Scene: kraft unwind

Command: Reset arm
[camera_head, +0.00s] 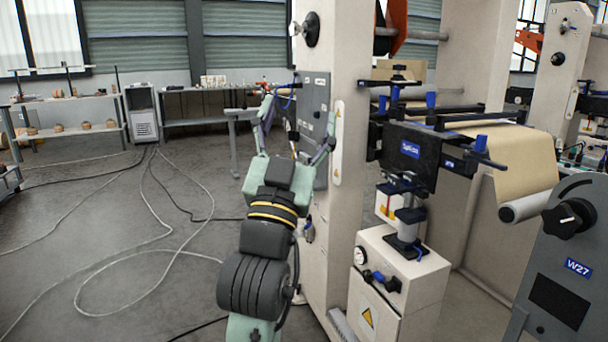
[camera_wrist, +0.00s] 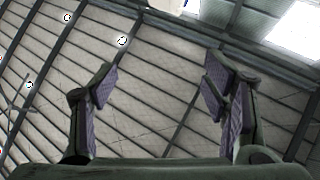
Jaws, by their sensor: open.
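My gripper (camera_head: 298,118) is raised at the end of my arm in the middle of the head view, with its two fingers pointing up. It is in front of the grey control panel (camera_head: 314,92) on the machine's pale upright column (camera_head: 345,60). In the wrist view my gripper (camera_wrist: 158,88) has its two purple-padded fingers wide apart, with nothing between them. Behind them only the ribbed roof (camera_wrist: 150,50) and bright skylights show. I cannot tell how far the fingers are from the panel.
Right of my arm stand a white cabinet (camera_head: 385,290) with a gauge and a kraft paper roll (camera_head: 525,165). A dark grey machine part (camera_head: 560,260) marked W27 is at the far right. Cables (camera_head: 150,240) lie on the otherwise open floor at left. Benches line the back.

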